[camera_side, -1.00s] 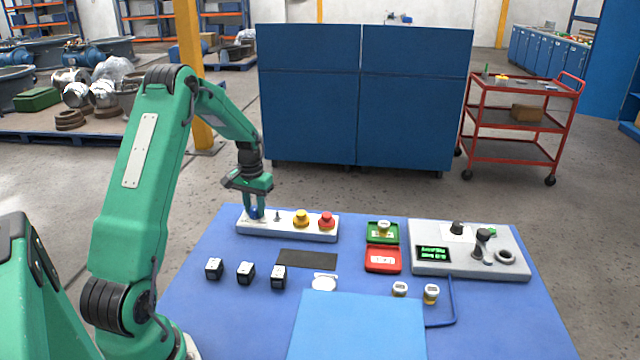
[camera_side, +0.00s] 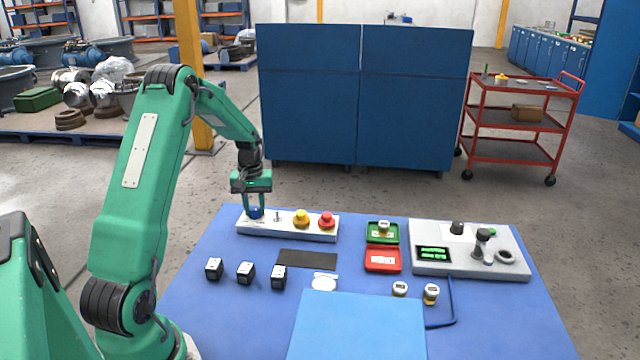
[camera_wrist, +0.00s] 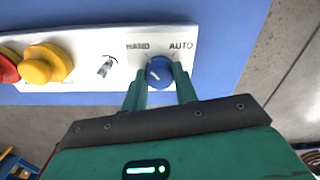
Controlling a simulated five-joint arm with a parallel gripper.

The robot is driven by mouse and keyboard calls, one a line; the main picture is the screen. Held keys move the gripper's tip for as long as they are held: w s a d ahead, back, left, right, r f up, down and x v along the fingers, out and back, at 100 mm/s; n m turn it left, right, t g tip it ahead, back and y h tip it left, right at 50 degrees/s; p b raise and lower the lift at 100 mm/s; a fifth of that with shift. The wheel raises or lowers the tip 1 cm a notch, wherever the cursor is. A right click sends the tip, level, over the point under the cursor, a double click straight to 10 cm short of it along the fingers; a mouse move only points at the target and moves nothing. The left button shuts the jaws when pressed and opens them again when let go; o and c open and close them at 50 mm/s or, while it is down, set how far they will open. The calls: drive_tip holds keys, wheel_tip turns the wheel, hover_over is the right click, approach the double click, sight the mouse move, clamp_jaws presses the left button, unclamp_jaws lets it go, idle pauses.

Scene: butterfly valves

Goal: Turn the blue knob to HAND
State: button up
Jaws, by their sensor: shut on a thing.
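The blue knob (camera_side: 256,213) sits at the left end of the white control strip (camera_side: 288,234). In the wrist view the knob (camera_wrist: 159,71) lies below and between the printed words HAND (camera_wrist: 138,46) and AUTO (camera_wrist: 181,45). A pale pointer line shows on its face, but its exact aim is hard to read. My gripper (camera_side: 255,209) points down over the knob. In the wrist view its two green fingers (camera_wrist: 160,82) are shut on the knob, one on each side, and hide part of its rim.
Black-sided blocks (camera_side: 245,272), green (camera_side: 382,238) and red (camera_side: 381,261) trays and a grey panel with a lit display (camera_side: 433,253) stand on the blue table.

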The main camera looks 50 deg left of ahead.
sight(255, 208)
drive_tip(key=o, duration=1)
drive_tip(key=shift+c, duration=0.2)
drive_tip(key=shift+r, duration=0.15)
drive_tip(key=shift+r, duration=3.8)
